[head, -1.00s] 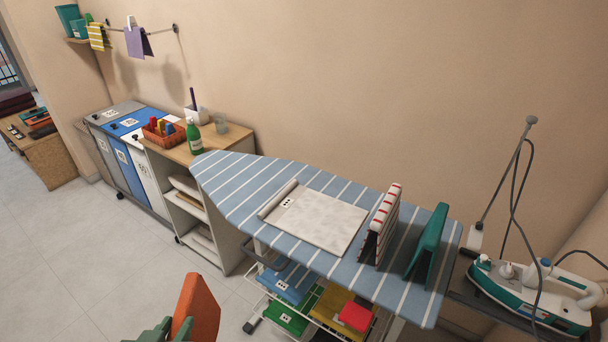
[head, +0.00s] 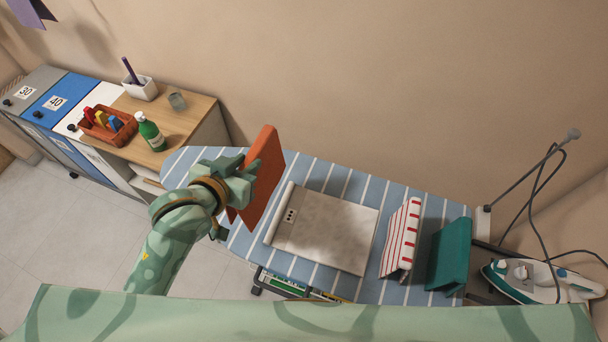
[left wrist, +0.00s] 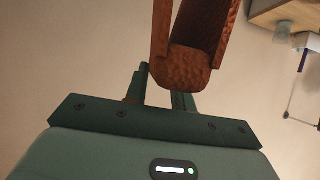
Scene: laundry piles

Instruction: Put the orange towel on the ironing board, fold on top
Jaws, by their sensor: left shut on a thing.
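My left gripper (head: 243,182) is shut on the orange towel (head: 264,180), which hangs folded and steeply tilted at the left part of the ironing board (head: 333,179). The head view does not clearly show whether the towel touches the board. In the left wrist view the orange towel (left wrist: 190,66) shows two layers, with a rounded end close to the fingers. The board has a blue cover with white stripes. My right gripper is not in view.
An iron (head: 535,278) sits beyond the right end. A green bottle (head: 150,131) and basket (head: 108,124) stand on the left cabinet.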

